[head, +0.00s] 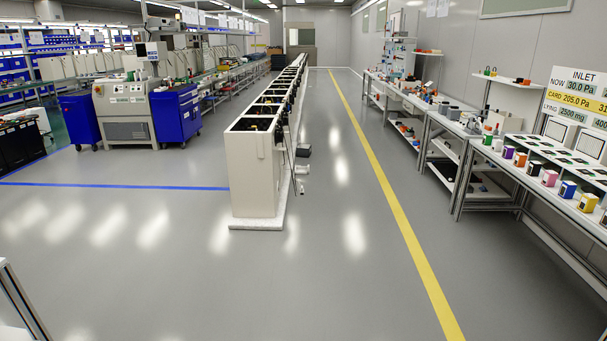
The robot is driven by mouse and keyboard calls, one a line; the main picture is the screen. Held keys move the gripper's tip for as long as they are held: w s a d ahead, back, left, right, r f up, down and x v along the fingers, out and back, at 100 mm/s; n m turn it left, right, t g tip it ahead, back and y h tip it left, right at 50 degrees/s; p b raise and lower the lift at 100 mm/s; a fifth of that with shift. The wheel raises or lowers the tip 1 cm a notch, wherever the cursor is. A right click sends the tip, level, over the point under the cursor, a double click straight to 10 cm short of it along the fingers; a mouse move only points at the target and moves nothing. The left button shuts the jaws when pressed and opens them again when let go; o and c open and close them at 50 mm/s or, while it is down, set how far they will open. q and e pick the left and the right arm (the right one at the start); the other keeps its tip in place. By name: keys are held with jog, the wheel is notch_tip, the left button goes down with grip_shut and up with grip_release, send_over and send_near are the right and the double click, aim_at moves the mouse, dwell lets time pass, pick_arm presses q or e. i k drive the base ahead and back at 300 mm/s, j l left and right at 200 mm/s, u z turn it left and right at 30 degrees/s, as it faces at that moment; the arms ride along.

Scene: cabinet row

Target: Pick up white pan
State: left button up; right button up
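I cannot make out a white pan in the head view. Neither of my grippers is in view. A long row of cream cabinets (254,170) runs away from me down the middle of the floor, with dark openings along its top. It stands on a pale base slab (257,224). The row's far side and most of its interior are hidden.
Workbenches with small coloured boxes (551,178) line the right wall. Blue cabinets (176,113) and a grey machine (127,108) stand at the left. A metal frame (22,302) is at the lower left. The floor by the yellow line (395,205) is clear.

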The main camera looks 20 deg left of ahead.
aim_at(298, 169)
jog(key=i+j+u, duration=0.15)
jog(key=i, duration=0.15)
jog(key=i+j+u, duration=0.15)
jog(key=i+u, duration=0.45)
jog(key=i, duration=2)
jog(key=i+z, duration=0.2)
jog(key=i, duration=0.4)
jog(key=i+z, duration=0.15)
jog(key=i, duration=0.4)
jog(key=i+j+z, duration=0.2)
jog(key=i, duration=0.4)
jog(key=i+j+z, duration=0.15)
jog(key=i, duration=0.4)
